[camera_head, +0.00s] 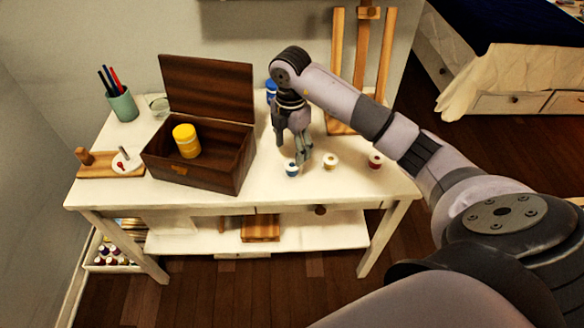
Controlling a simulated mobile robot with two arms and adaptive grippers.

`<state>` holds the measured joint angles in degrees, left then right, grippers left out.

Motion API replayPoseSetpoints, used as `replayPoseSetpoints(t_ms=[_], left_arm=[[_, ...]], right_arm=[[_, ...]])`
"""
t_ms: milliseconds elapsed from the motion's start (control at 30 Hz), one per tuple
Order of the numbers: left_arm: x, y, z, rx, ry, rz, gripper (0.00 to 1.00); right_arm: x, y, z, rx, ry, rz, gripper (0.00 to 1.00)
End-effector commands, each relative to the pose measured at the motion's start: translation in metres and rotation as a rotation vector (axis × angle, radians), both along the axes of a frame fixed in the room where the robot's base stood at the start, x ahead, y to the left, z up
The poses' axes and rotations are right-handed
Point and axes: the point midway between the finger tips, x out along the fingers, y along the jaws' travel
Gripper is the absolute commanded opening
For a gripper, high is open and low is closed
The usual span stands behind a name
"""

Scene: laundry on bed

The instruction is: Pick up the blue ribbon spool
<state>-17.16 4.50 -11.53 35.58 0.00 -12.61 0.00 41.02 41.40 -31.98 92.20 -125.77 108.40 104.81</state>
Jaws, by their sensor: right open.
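A small blue ribbon spool (291,169) with a pale top stands upright near the front edge of the white table, right of the wooden box. My right gripper (302,160) points down just above and beside this spool, with its fingers apart. At this size I cannot tell whether a finger touches the spool. Nothing shows between the fingers. My left gripper is not in the view.
A yellow-topped spool (330,161) and a red spool (375,160) stand to the right on the white table (350,187). An open wooden box (215,172) holding a yellow jar (186,141) is at left. A wooden easel (337,60) stands behind.

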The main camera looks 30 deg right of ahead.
Motion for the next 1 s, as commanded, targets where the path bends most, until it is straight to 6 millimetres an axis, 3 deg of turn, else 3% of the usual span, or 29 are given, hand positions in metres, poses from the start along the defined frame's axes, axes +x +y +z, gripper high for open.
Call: replayPoseSetpoints(t_ms=[100,367,633,1000], left_arm=[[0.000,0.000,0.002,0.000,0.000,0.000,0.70],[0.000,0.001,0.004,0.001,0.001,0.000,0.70],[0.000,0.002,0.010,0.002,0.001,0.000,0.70],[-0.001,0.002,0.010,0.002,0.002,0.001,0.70]], right_arm=[[-0.001,0.001,-0.020,0.002,0.002,0.001,0.58],[0.001,-0.001,-0.039,0.002,0.001,0.001,0.58],[0.005,-0.006,-0.077,0.003,0.001,0.001,0.58],[0.005,-0.006,-0.085,0.001,-0.002,0.003,0.56]])
